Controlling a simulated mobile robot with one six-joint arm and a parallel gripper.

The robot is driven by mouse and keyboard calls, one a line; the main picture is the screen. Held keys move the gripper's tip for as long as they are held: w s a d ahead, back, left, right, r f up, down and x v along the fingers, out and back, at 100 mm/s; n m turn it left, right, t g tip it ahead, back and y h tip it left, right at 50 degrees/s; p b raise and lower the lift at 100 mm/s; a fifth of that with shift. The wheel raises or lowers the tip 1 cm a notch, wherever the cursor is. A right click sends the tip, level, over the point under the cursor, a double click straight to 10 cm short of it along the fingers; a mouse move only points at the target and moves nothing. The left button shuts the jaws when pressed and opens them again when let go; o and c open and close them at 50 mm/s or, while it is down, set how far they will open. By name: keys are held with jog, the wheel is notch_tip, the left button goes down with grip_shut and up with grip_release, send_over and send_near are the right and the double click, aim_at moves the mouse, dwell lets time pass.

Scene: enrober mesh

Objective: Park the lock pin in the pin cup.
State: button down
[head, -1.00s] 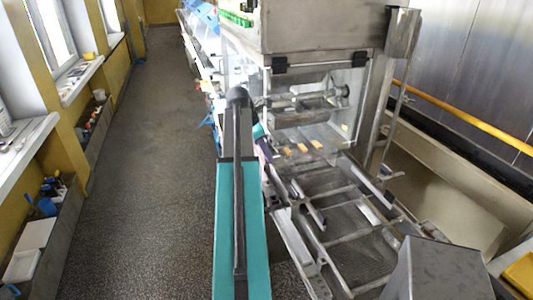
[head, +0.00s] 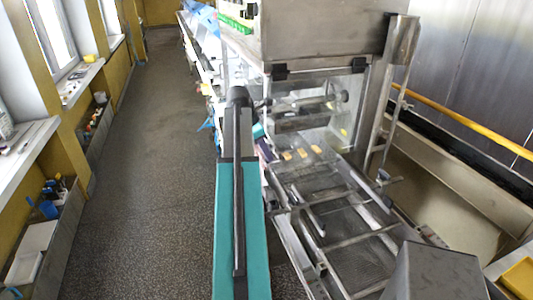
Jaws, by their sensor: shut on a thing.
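I cannot make out the lock pin or the pin cup in the head view. My teal and grey arm (head: 238,215) reaches up the middle of the picture to a dark joint (head: 238,96). A small teal and dark part, probably my wrist, shows just right of it, beside the machine opening. My gripper is hidden behind the arm, so I see neither its fingers nor what is between them. The metal mesh bed (head: 375,250) with its crossbars lies to the right of the arm.
The steel enrober housing (head: 320,28) stands at the back, with a clear-sided opening and several small tan pieces (head: 302,153) below it. A grey block (head: 435,270) fills the lower right. A yellow rail (head: 465,118) runs along the right wall. The left floor aisle (head: 150,150) is clear.

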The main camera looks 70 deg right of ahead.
jog(key=shift+r+p, duration=0.95)
jog(key=shift+r, duration=0.35)
jog(key=shift+w, duration=0.1)
jog(key=w+a+f+n+b, duration=0.1)
jog(key=w+a+f+b, duration=0.3)
jog(key=w+a, duration=1.05)
jog(key=w+a+f+n+b, duration=0.15)
jog(key=w+a+f, duration=0.45)
jog(key=w+a, duration=0.85)
jog(key=w+a+f+b, duration=0.2)
jog(key=w+a+f, duration=0.1)
jog(key=a, duration=0.9)
jog(key=w+a+f+b, duration=0.2)
jog(key=w+a, duration=0.3)
jog(key=a, duration=0.8)
jog(key=w+a+f+b, duration=0.2)
jog(key=w+a+f, duration=0.2)
jog(key=a, duration=0.8)
jog(key=shift+a+t+h+b, duration=0.3)
jog(key=shift+a+t+h, duration=0.05)
jog(key=shift+t+h, duration=0.05)
jog(key=shift+s+n, duration=0.15)
jog(key=shift+n, duration=0.1)
